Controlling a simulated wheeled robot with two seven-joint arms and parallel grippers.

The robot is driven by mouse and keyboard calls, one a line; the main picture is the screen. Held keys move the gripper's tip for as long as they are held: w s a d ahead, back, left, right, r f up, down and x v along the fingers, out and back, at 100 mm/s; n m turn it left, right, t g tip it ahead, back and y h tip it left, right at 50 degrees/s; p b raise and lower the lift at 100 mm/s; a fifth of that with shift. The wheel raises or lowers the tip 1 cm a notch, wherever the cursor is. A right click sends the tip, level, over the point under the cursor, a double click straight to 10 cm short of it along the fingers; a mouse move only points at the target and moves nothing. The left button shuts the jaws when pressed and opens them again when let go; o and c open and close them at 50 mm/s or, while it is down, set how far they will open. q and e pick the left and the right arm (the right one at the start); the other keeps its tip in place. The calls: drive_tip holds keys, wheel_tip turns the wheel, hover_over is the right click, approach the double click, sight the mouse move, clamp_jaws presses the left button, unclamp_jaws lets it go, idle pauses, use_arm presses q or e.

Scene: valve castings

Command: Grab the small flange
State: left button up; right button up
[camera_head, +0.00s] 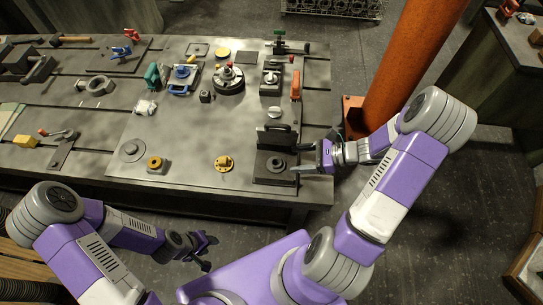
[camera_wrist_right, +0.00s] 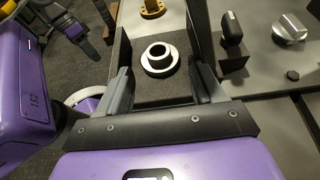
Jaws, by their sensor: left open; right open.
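A small grey flange (camera_head: 276,164) with a raised round hub lies on a dark fixture plate (camera_head: 262,178) at the table's right front. In the right wrist view the flange (camera_wrist_right: 160,60) sits flat on the dark plate, ahead of and between my fingers. My right gripper (camera_head: 303,158) is open and empty at the right edge of the fixture, pointing left toward the flange; its fingers also show in the right wrist view (camera_wrist_right: 163,88). My left gripper (camera_head: 207,250) is open and empty, low in front of the table, far from the flange.
An upright dark plate (camera_head: 276,137) stands behind the flange. An orange column (camera_head: 412,60) rises behind my right arm. Clamps and tools fill the table's back.

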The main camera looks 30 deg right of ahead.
sight(280, 163)
drive_tip(key=x, duration=0.2)
drive_tip(key=b+x, duration=0.2)
drive_tip(key=x, duration=0.1)
drive_tip(key=shift+s+a+f, duration=0.15)
drive_tip(key=shift+a+f, duration=0.15)
drive_tip(key=shift+w+a, duration=0.2)
drive_tip(key=shift+a, duration=0.05)
drive_tip(key=shift+c, duration=0.3)
drive_tip(key=c, duration=0.8)
